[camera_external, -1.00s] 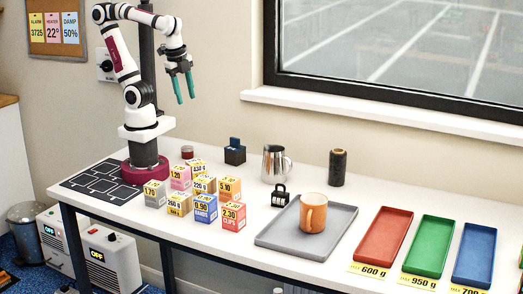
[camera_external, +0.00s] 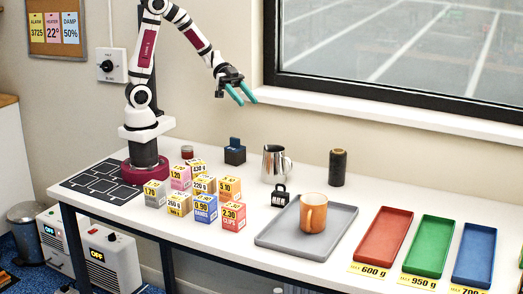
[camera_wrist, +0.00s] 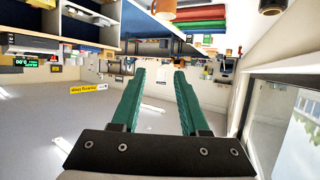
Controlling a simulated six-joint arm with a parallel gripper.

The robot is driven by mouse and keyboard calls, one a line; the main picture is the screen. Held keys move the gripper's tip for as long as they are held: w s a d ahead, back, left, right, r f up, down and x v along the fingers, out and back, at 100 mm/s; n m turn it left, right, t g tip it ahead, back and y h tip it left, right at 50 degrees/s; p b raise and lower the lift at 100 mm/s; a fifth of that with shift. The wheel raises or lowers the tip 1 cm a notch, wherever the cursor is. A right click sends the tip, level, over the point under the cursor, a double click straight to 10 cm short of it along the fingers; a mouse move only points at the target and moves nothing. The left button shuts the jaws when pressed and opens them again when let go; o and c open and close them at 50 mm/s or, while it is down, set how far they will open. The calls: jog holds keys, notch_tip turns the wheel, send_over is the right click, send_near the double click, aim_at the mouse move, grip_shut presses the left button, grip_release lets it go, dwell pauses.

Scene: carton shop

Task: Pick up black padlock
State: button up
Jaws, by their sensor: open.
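The black padlock (camera_external: 280,196) stands on the white table, just left of the grey tray and in front of the metal pitcher. Its shackle points up. My gripper (camera_external: 247,96) is in the air above the table, left of and well above the padlock, in front of the wall below the window. Its two green fingers are apart with nothing between them, as the wrist view (camera_wrist: 158,75) also shows. I cannot make out the padlock in the wrist view.
An orange mug (camera_external: 313,212) stands on the grey tray (camera_external: 275,238). A metal pitcher (camera_external: 275,164) and a dark spool (camera_external: 338,168) stand behind. Several small labelled boxes (camera_external: 206,209) are left of the padlock. Red (camera_external: 384,242), green (camera_external: 429,247) and blue (camera_external: 474,254) trays lie right.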

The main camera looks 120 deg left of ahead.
send_near(280, 199)
jog(key=w+d, duration=0.1)
jog(key=w, duration=0.1)
jog(key=w+d, duration=0.1)
jog(key=w, duration=0.1)
jog(key=shift+w+d+f, duration=0.15)
jog(key=shift+d+f, duration=0.05)
jog(key=shift+d, duration=0.05)
grip_shut()
dwell(1.0)
